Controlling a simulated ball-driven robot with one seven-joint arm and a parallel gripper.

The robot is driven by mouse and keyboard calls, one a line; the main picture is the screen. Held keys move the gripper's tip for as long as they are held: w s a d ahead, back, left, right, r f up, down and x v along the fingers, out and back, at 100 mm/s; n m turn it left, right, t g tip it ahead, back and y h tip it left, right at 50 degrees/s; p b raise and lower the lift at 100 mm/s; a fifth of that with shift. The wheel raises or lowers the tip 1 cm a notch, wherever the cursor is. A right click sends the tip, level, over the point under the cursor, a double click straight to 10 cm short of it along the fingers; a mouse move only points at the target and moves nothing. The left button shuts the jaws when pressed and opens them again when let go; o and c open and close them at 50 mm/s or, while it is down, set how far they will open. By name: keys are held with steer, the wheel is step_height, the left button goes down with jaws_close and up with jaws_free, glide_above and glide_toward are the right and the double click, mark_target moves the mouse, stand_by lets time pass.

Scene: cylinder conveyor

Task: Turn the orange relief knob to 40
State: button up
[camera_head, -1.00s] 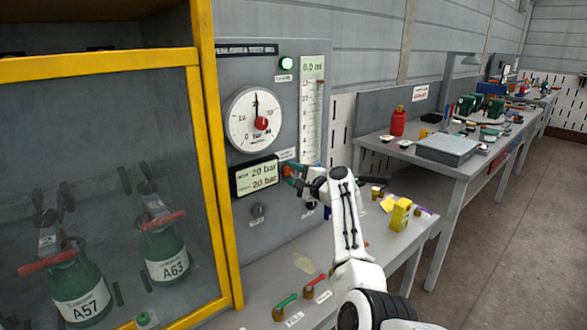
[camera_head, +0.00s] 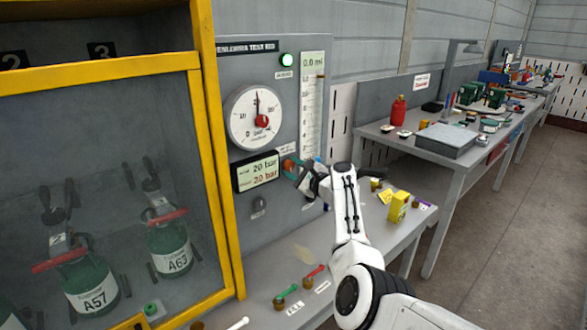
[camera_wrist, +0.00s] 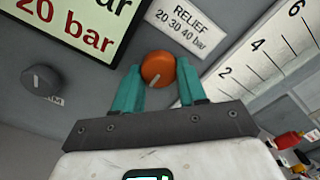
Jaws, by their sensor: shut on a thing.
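The orange relief knob (camera_wrist: 158,69) is in the upper middle of the wrist view. It sits under the label "RELIEF 20 30 40 bar" (camera_wrist: 187,28). Its pale pointer line slants toward the lower left in that view. My gripper (camera_wrist: 160,75) is shut on the knob, with a teal finger on each side. In the head view the knob (camera_head: 289,165) shows beside my gripper (camera_head: 296,168), right of the display (camera_head: 257,172). Both display lines read 20 bar. The round gauge (camera_head: 256,117) has its needle near straight up.
A grey knob (camera_wrist: 41,83) is on the panel, left of my gripper. A bench with small coloured valves (camera_head: 287,292) and a yellow box (camera_head: 398,207) lies below. A yellow-framed cabinet (camera_head: 215,130) with green cylinders stands at left.

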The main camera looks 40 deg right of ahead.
steer(key=shift+f, duration=0.2)
steer(key=o, duration=0.8)
steer(key=shift+c, duration=0.2)
steer(key=shift+r, duration=0.1)
steer(key=shift+s, duration=0.1)
steer(key=shift+s+d+p, duration=0.2)
steer(key=shift+s+p, duration=0.2)
steer(key=shift+s, duration=4.9)
